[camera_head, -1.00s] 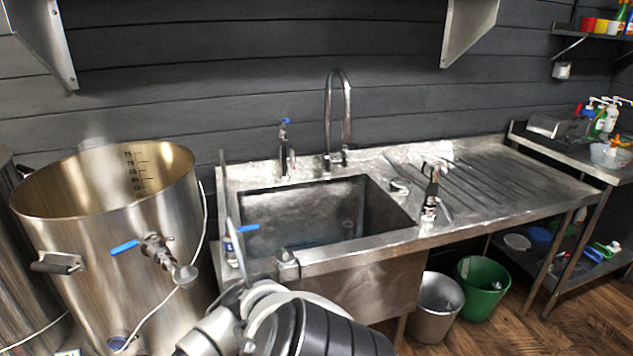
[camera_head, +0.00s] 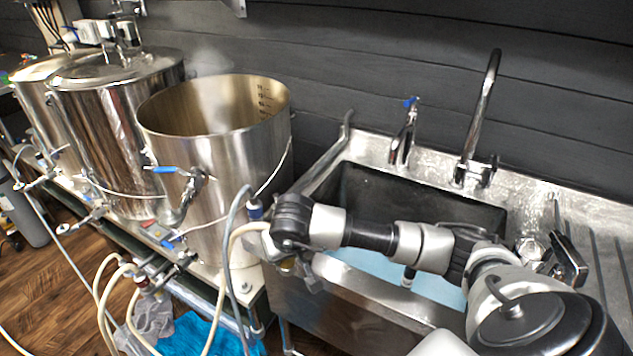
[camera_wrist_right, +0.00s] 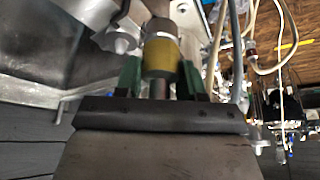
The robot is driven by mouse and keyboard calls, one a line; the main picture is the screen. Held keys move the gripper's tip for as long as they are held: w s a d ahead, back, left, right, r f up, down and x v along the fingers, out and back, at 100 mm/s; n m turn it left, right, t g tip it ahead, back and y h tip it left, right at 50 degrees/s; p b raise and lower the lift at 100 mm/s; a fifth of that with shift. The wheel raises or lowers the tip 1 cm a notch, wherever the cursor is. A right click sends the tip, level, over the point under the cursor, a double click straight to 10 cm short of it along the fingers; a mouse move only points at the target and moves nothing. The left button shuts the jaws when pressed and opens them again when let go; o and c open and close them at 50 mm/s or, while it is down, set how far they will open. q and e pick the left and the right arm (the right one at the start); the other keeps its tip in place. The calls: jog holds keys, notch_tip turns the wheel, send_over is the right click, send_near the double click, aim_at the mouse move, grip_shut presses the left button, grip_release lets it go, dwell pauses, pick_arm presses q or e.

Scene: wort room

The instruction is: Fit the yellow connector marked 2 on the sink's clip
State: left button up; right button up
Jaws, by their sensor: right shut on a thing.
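The yellow connector (camera_wrist_right: 161,57) is between the green fingers of my right gripper (camera_wrist_right: 160,76) in the right wrist view. The gripper is shut on it; the mark 2 cannot be read. A grey-brown end piece shows beyond the yellow band. In the head view my right arm reaches left across the front of the sink (camera_head: 530,205). Its dark wrist is near the sink's front left corner, and I cannot make out the fingertips or yellow connector clearly there. I cannot make out the sink's clip either. My left gripper is not in view.
A pale hose with a dark blue fitting (camera_head: 255,208) stands close to my right wrist. The open steel kettle (camera_head: 230,160) with a blue-handled valve is left of the sink. Hoses loop below. A tall faucet (camera_head: 480,115) and a blue-handled tap (camera_head: 404,132) stand behind the basin.

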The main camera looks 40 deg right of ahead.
jog(key=w+d+r+m+p, duration=0.25)
jog(key=d+r, duration=0.35)
jog(key=r, duration=0.3)
jog(key=shift+n+h, duration=0.35)
jog(key=shift+h, duration=0.05)
jog(key=f+b, duration=0.2)
jog(key=f, duration=0.1)
jog(key=f+b, duration=0.3)
jog(key=f, duration=0.1)
jog(key=shift+w+d, duration=0.15)
jog(key=shift+w, duration=0.05)
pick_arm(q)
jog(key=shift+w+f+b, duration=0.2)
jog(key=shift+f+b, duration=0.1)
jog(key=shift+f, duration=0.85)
pick_arm(e)
jog(key=shift+f, duration=0.15)
pick_arm(q)
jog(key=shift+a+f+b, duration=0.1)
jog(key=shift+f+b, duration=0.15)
jog(key=shift+b, duration=0.05)
pick_arm(e)
jog(key=shift+s+f, duration=0.1)
jog(key=shift+f, duration=0.1)
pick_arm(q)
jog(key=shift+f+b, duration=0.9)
pick_arm(e)
jog(key=shift+f, duration=1.05)
jog(key=o, duration=1.1)
